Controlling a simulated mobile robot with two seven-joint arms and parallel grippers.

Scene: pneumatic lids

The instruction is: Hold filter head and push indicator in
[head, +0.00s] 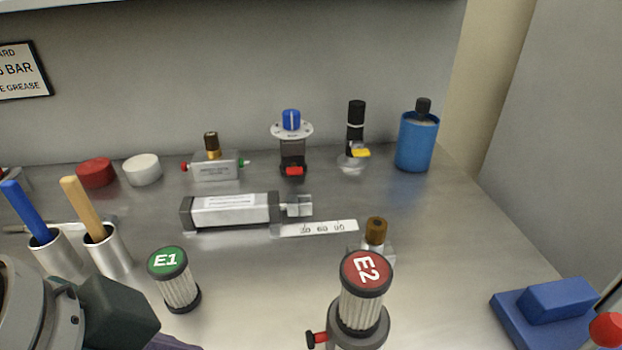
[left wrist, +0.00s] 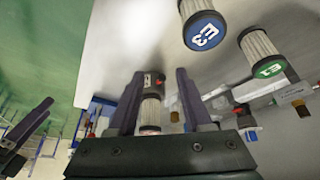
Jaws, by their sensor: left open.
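The filter unit marked E2 (head: 359,312) stands upright at the front centre in the head view, with a red cap on a pale pleated element. Its dark filter head (head: 361,335) sits at the bottom, and a red indicator (head: 317,338) sticks out on the left. In the left wrist view the picture is inverted; the filter head (left wrist: 150,84) appears between the open fingers of my left gripper (left wrist: 154,88), with no clear contact. My left gripper (head: 170,343) is mostly cut off in the head view. A dark finger-like part, probably my right gripper (left wrist: 27,130), is at the left wrist view's edge.
A green-capped filter E1 (head: 177,280) stands left of E2; a blue-capped E3 (left wrist: 203,28) shows in the wrist view. A cylinder (head: 230,210), ruler strip (head: 320,228) and brass-topped fitting (head: 376,234) lie behind. A blue block (head: 545,312) is at right.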

